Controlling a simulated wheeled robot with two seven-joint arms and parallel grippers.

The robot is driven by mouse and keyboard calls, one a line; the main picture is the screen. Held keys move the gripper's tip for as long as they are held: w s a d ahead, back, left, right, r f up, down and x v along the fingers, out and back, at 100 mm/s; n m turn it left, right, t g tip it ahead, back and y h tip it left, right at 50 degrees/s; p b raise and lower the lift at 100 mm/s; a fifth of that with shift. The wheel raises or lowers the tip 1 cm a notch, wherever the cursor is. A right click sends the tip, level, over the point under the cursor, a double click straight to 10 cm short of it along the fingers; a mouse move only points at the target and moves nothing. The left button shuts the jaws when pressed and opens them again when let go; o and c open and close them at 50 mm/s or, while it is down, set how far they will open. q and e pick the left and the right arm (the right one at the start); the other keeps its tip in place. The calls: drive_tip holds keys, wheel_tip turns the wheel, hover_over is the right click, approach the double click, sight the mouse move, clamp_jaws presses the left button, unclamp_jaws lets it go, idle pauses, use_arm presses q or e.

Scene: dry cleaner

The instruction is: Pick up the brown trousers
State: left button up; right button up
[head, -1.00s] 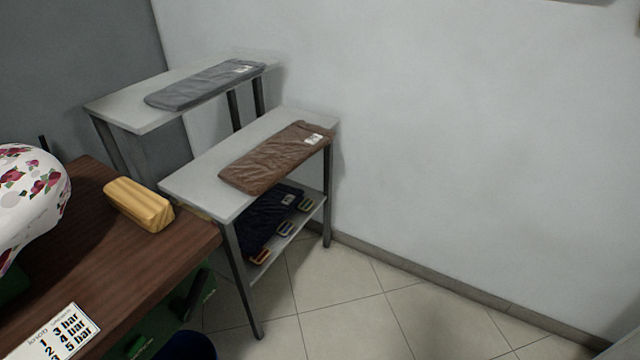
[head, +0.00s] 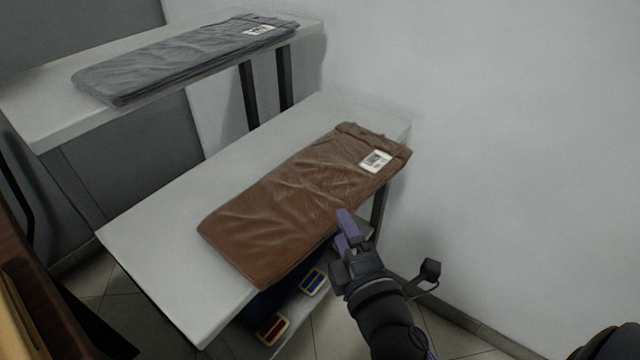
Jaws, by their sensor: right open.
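The brown trousers (head: 290,207) lie folded flat on the white top of the nearer table (head: 160,233), with a white label near the waistband end at the upper right. My right gripper (head: 345,230) is at the front right edge of the trousers, its purple-tipped fingers pointing at them. It is open and holds nothing. I cannot tell whether the fingertips touch the cloth. My left gripper is not in view.
Grey folded trousers (head: 185,58) lie on a second table (head: 45,112) behind on the left. A lower shelf under the nearer table holds brushes (head: 313,282) and dark blue cloth. A white wall (head: 510,120) stands at the right.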

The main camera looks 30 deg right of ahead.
sight(316, 186)
drive_tip(key=x, duration=0.3)
drive_tip(key=shift+w+d, duration=0.15)
drive_tip(key=shift+w, duration=0.05)
clamp_jaws()
idle(0.8)
idle(0.3)
